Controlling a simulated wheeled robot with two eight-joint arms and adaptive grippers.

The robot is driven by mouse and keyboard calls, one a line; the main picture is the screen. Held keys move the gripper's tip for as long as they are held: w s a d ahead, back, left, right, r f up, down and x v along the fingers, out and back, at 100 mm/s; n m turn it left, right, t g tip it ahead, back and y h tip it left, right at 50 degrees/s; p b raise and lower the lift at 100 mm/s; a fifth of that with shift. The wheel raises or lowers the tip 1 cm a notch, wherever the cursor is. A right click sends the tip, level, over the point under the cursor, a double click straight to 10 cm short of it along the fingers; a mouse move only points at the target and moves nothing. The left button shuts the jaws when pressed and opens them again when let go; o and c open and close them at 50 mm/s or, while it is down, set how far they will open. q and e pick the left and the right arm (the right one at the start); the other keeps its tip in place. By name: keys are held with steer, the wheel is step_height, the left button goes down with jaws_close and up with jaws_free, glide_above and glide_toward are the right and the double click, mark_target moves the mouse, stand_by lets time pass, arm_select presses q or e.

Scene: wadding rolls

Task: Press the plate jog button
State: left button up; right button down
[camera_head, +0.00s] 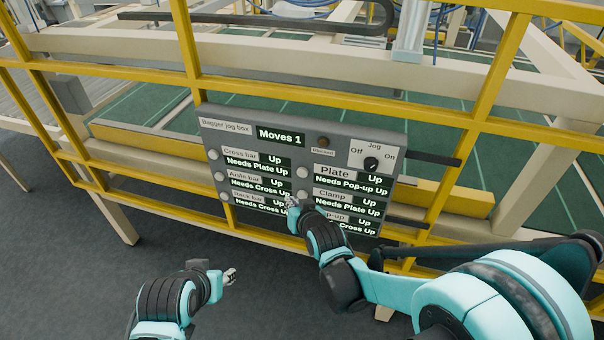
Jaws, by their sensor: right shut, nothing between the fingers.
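The grey bagger jog box (225,140) hangs on the yellow railing. The plate jog button (302,172) is a pale round button left of the "Plate" label (334,170), whose displays read "Up" and "Needs Pop-up Up". My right gripper (292,202) is shut and empty, in front of the panel below the plate button, near the clamp row. It partly covers the lower right rows, and the pop-up button is hidden. Whether it touches the panel I cannot tell. My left gripper (230,276) is low, in front of and below the box, apart from it; its fingers are too small to judge.
Grey floor (80,270) is clear at the lower left.

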glide_toward(299, 175)
steer(key=w+a+f, duration=0.2)
steer(key=a+f, duration=0.1)
steer(key=f, duration=0.1)
steer(key=shift+w+d+r, duration=0.1)
steer(key=shift+w+r, duration=0.05)
steer(key=shift+w, duration=0.3)
steer(key=shift+w+r, duration=0.15)
steer(key=shift+w, duration=0.35)
steer(key=shift+w, duration=0.15)
stand_by(0.5)
steer(key=shift+w+d, duration=0.15)
steer(key=shift+w, duration=0.1)
steer(key=shift+w+d+b, duration=0.15)
steer(key=shift+w+b, duration=0.25)
steer(key=shift+w, duration=0.05)
stand_by(0.7)
steer(key=shift+s, duration=0.1)
steer(key=shift+s+a, duration=0.3)
steer(key=shift+s, duration=0.5)
